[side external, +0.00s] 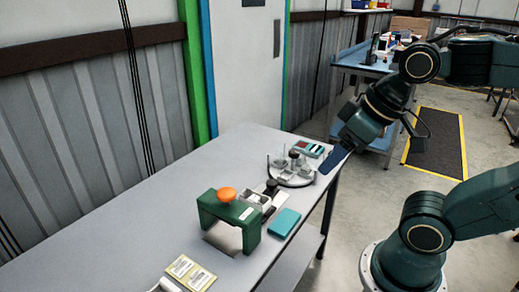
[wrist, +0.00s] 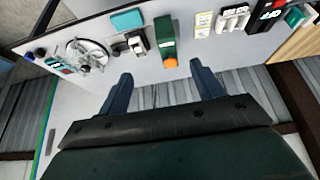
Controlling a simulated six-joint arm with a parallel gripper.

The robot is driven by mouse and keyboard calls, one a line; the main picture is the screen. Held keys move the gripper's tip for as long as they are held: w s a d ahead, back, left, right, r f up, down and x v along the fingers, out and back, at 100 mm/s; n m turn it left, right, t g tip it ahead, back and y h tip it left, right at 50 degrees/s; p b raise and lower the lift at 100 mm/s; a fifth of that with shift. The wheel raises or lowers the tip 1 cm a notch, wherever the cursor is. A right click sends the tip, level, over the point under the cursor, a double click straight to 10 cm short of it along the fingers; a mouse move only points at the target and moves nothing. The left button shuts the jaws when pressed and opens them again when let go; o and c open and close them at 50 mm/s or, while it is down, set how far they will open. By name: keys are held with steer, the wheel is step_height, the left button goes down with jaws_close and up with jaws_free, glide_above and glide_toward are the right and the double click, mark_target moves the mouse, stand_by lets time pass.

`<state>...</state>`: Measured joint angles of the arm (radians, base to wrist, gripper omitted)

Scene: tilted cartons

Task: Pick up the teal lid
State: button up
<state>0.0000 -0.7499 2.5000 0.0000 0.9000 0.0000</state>
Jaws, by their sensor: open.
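The teal lid (side external: 284,222) is a flat teal rectangle lying on the grey table, to the right of the green block in the side view. It also shows near the top edge of the wrist view (wrist: 128,20). My gripper (side external: 333,161) is above the table's right edge, behind the lid and well apart from it. In the wrist view its two dark blue fingers (wrist: 161,86) are spread apart with nothing between them. The side view does not show the gap between the fingers clearly.
A green block (side external: 228,219) with an orange knob (side external: 227,194) stands beside the lid. A round grey tray (side external: 291,182) with several small parts is farther back. Yellow-white cards (side external: 190,273) lie at the front. The table's left part is clear.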

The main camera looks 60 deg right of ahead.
steer(key=n+g+y, duration=0.4)
steer(key=n+g, duration=0.2)
steer(key=n, duration=1.2)
glide_above(289, 215)
steer(key=shift+f, duration=15.15)
